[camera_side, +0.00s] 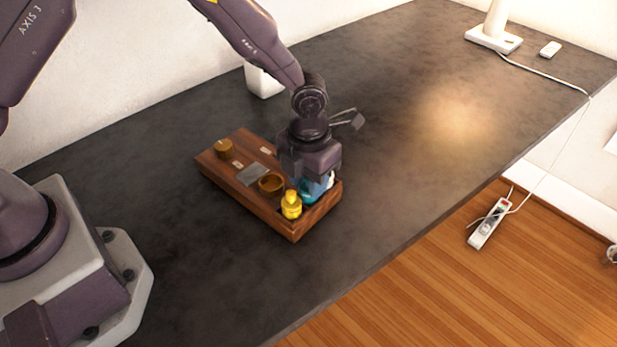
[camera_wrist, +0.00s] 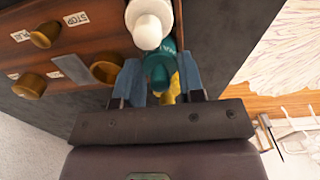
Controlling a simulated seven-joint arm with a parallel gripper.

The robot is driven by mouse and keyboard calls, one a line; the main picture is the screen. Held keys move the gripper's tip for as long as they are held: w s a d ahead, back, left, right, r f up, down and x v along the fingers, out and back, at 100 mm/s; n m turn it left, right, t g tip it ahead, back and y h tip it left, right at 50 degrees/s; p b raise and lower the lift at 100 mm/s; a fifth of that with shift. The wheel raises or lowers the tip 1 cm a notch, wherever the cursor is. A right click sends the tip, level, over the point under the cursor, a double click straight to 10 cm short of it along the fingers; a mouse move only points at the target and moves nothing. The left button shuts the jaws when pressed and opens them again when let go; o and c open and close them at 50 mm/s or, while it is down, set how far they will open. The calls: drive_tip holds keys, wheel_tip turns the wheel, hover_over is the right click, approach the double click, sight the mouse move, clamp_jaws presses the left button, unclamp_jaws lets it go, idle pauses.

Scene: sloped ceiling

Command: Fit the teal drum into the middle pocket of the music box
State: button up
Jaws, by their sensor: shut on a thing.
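The wooden music box (camera_side: 218,175) lies on the dark table, with a pocketed section at its right end. My gripper (camera_side: 314,184) points down over that section. In the wrist view its two blue fingers (camera_wrist: 160,76) are shut on the teal drum (camera_wrist: 158,66), one on each side. The teal drum sits in line between a white drum (camera_wrist: 148,24) and a yellow drum (camera_wrist: 174,88). The yellow drum (camera_side: 291,206) stands upright at the near side in the side view. The fingers hide the teal drum's lower part and the middle pocket, so its depth cannot be told.
Brass knobs (camera_side: 224,149), a brass ring-like cup (camera_side: 271,184) and a grey plate (camera_side: 251,175) are on the box's left part. A white lamp base (camera_side: 493,40) stands at the table's far right. The table right of the box is clear.

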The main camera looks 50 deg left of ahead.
drive_tip(key=shift+f, duration=0.2)
drive_tip(key=o, duration=1)
drive_tip(key=shift+c, duration=0.2)
drive_tip(key=shift+r, duration=0.1)
